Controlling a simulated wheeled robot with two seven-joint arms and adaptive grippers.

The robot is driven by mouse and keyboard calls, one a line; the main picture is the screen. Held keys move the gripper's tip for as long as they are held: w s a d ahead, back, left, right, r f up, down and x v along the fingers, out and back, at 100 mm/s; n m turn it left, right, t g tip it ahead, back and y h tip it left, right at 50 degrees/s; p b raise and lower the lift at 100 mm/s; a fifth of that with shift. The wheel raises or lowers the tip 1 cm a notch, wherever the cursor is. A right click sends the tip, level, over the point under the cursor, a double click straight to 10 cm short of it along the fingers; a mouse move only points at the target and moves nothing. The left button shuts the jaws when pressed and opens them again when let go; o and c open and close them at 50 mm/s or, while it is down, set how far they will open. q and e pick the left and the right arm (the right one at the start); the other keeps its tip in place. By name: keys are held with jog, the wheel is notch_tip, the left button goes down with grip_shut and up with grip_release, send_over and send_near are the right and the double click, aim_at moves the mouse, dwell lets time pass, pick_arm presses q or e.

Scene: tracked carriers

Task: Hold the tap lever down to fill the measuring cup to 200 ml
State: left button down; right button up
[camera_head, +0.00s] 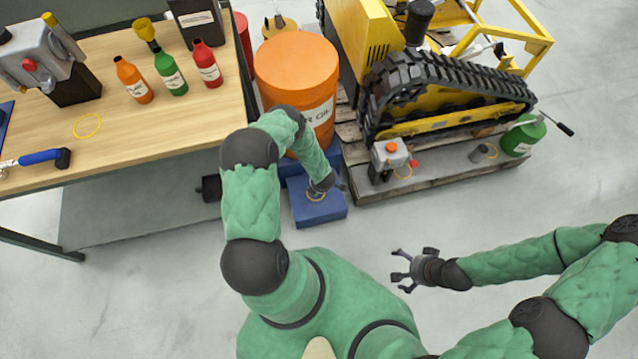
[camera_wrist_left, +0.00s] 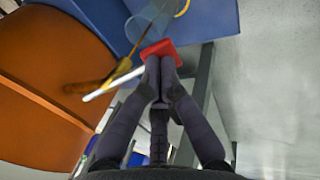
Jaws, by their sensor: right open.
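The orange drum (camera_head: 297,75) stands on a blue base, with a blue box (camera_head: 318,205) in front of it. The left wrist view shows the drum's side (camera_wrist_left: 45,90), a brass-coloured tap (camera_wrist_left: 95,86) and its red lever (camera_wrist_left: 157,50). My left gripper (camera_head: 330,183) is low beside the drum; its fingers (camera_wrist_left: 160,75) are together, tips at the red lever. The clear measuring cup (camera_wrist_left: 150,28) is by the yellow ring on the blue box. Amber colour shows at the cup, but its level is unreadable. My right gripper (camera_head: 402,271) is open and empty over the floor.
A wooden table (camera_head: 120,105) on the left holds several bottles and a grey device (camera_head: 42,55). A yellow tracked carrier (camera_head: 440,90) stands on a pallet with a grey container (camera_head: 388,158) and a green jug (camera_head: 523,136). Floor at right is clear.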

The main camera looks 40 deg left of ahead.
pick_arm(q)
jog(key=shift+a+f+b, duration=0.1)
jog(key=shift+f+b, duration=0.2)
jog(key=shift+f, duration=0.15)
pick_arm(e)
jog(key=shift+a+f, duration=0.1)
jog(key=shift+f, duration=0.2)
pick_arm(q)
jog(key=shift+r, duration=0.15)
dwell(4.5)
jog(key=shift+w+r+p, duration=0.1)
jog(key=shift+r+p, duration=0.55)
jog(key=shift+r, duration=0.1)
pick_arm(e)
jog(key=shift+r, duration=0.6)
